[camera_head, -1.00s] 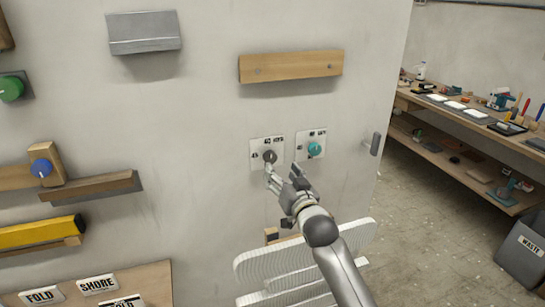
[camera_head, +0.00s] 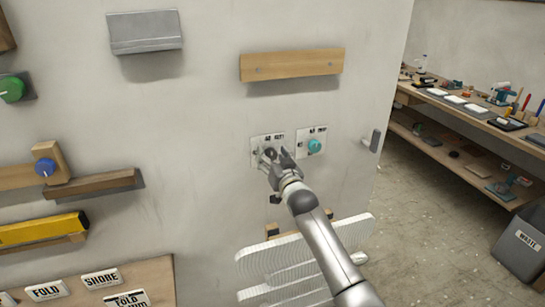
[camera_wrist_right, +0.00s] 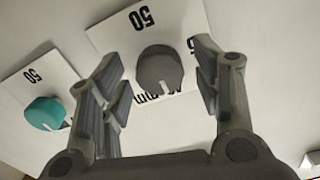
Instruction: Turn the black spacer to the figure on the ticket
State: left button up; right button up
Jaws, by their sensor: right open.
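The black spacer appears as a dark round knob (camera_head: 269,152) on a white plate with printed figures, on the pale wall. In the right wrist view the same knob (camera_wrist_right: 159,69) shows large, with a small pale mark at its lower rim and an upside-down 50 on its plate. My right gripper (camera_head: 276,161) is at the knob. In the wrist view its open fingers (camera_wrist_right: 160,84) stand on either side of the knob, with gaps showing. I cannot make out which label is the ticket or its figure. My left gripper is out of view.
A teal knob (camera_head: 314,145) on its own plate is close on the right. A small grey handle (camera_head: 376,141) is farther right. A wooden bar (camera_head: 292,65) is above; white ribbed panels (camera_head: 300,250) are below. Word labels (camera_head: 101,279) are at lower left.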

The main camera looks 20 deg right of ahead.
jog(key=c, duration=1)
